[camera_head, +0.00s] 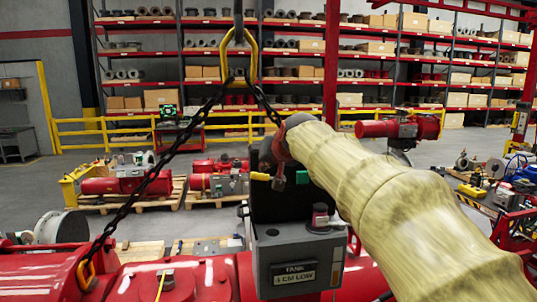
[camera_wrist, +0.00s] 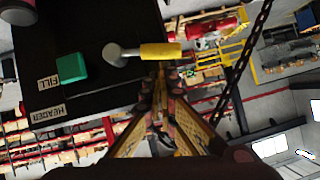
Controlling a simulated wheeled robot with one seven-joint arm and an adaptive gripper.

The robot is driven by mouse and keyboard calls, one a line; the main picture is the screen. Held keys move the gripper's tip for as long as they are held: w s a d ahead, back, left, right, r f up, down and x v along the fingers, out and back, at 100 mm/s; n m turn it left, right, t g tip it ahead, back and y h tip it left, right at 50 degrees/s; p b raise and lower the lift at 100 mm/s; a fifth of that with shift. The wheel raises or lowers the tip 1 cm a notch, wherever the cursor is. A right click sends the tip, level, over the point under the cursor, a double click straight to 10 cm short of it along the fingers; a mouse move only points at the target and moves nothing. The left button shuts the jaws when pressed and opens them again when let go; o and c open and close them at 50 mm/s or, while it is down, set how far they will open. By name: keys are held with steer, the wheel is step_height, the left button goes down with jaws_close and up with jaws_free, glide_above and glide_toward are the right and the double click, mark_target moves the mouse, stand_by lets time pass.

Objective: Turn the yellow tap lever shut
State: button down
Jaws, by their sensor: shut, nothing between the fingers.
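The yellow tap lever (camera_wrist: 160,50) sticks out to the right from a round grey hub (camera_wrist: 114,54) on a black panel in the wrist view. In the head view its yellow end (camera_head: 260,176) shows just left of my gripper (camera_head: 279,183). In the wrist view my gripper (camera_wrist: 160,72) is shut and empty, with its fingertips right at the lever's lower edge, near its middle. I cannot tell whether they touch it. The hub is not clear in the head view.
A green block (camera_wrist: 70,68) sits on the panel beside FILL and HEADER labels. A hanging black chain (camera_head: 186,145) runs left of the panel, above red machinery (camera_head: 205,280).

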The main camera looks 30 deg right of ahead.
steer(key=shift+w+f, duration=0.2)
steer(key=shift+f, duration=0.05)
steer(key=shift+s, duration=0.1)
steer(key=f+b, duration=0.1)
steer(key=a+b, duration=0.1)
steer(key=b, duration=0.1)
steer(key=shift+w+f, duration=0.25)
steer(key=shift+f, duration=0.15)
steer(key=shift+d+r, duration=0.1)
